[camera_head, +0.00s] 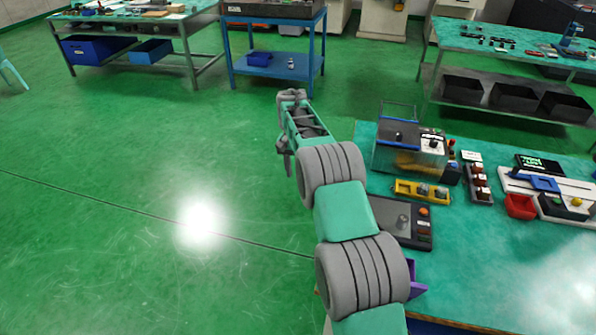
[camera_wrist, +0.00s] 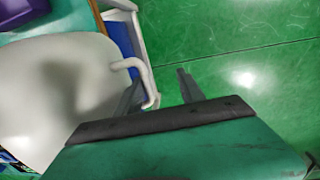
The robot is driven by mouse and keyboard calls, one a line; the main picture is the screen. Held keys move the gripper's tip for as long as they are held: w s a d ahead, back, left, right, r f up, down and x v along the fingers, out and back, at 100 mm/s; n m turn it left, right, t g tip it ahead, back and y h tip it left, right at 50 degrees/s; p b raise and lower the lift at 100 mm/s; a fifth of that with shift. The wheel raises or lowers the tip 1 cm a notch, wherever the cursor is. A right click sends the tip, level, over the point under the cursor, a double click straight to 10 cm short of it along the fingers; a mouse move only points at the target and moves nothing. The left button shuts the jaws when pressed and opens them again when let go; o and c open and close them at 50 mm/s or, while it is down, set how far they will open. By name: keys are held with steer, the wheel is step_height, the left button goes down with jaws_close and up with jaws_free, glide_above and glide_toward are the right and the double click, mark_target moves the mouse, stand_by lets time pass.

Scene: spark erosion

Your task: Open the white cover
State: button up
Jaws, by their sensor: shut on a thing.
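The white cover (camera_wrist: 45,85) fills the left of the wrist view as a smooth, rounded pale shape with a soft shadow on it. A curved white handle (camera_wrist: 149,82) stands out from its right side. My gripper (camera_wrist: 157,80) is at this handle, with the handle's bar between its two dark fingers, nearer the left one. How far the cover is open I cannot tell.
A green-topped table (camera_head: 470,235) at the right carries a clear-sided machine (camera_head: 410,150), a yellow tray (camera_head: 422,190), a red bin (camera_head: 520,206) and a purple item (camera_head: 416,278) near its left edge. Other workbenches stand at the back. Open green floor (camera_head: 130,210) lies to the left.

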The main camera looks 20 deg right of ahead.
step_height(320, 180, up, 8)
steer(key=p, duration=0.1)
steer(key=shift+w+a, duration=0.15)
steer(key=shift+a, duration=0.05)
steer(key=shift+f, duration=0.1)
